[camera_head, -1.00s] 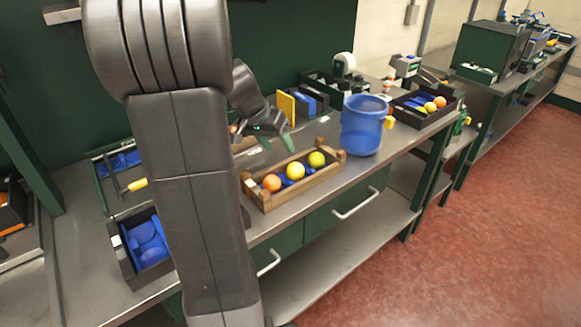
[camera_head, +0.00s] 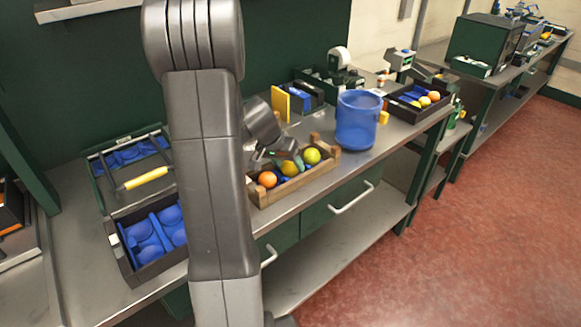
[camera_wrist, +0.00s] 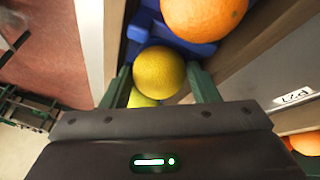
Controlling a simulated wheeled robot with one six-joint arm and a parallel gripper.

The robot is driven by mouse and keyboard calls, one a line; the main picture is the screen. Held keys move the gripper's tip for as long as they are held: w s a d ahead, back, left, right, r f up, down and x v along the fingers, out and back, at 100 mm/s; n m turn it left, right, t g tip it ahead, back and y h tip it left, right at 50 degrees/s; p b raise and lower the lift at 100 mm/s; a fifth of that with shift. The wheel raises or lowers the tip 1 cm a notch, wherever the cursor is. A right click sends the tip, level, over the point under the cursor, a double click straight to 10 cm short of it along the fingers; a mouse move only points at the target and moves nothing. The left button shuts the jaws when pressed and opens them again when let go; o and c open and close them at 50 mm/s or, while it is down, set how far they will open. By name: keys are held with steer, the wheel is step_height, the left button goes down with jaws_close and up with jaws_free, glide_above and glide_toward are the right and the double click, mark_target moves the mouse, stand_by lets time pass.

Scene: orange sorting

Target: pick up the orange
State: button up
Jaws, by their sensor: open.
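The orange (camera_head: 267,179) lies at the near left end of a wooden crate (camera_head: 295,184) on the workbench. In the wrist view the orange (camera_wrist: 203,14) is at the top, beyond the fingertips. A yellow fruit (camera_head: 289,169) lies in the middle of the crate, and a yellow-green one (camera_head: 312,156) at its far end. My gripper (camera_head: 289,160) is over the crate's middle, pointing down. In the wrist view its open green fingers (camera_wrist: 160,84) stand on either side of the yellow fruit (camera_wrist: 158,68); I cannot tell whether they touch it.
A blue bucket (camera_head: 357,122) stands right of the crate. A black tray with orange and yellow fruit (camera_head: 412,112) is further right. A black box with blue hollows (camera_head: 150,240) and a green toolbox with a yellow handle (camera_head: 146,178) are left. Bare bench lies in front of the bucket.

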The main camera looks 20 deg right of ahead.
steer(key=shift+c, duration=0.2)
steer(key=c, duration=0.6)
steer(key=shift+r, duration=0.15)
